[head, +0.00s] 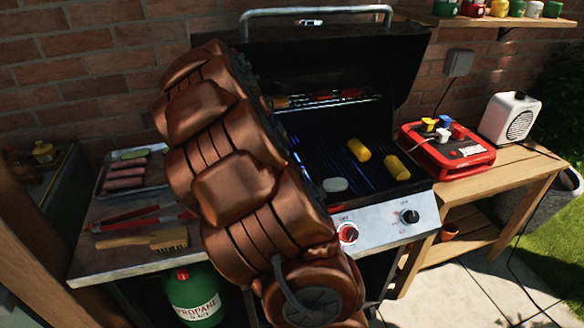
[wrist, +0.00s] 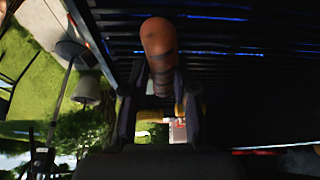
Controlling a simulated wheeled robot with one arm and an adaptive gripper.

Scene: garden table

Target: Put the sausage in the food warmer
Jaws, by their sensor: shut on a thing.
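A brown sausage (wrist: 158,45) with darker marks is held between the fingers of my gripper (wrist: 160,88) in the wrist view. Its near end is between the fingers and its rounded end sticks out past them, close to dark grill bars. My gripper is hidden behind my arm in the head view, and I cannot make out the held sausage there.
The open grill (head: 372,208) holds yellow corn pieces (head: 397,167) and a pale oval piece (head: 335,184). Its raised lid (head: 330,60) stands behind. A tray (head: 104,190) with pinkish pieces, red tongs (head: 128,217) and a brush (head: 140,241) lie left. A white speaker-like box (head: 510,117) stands right.

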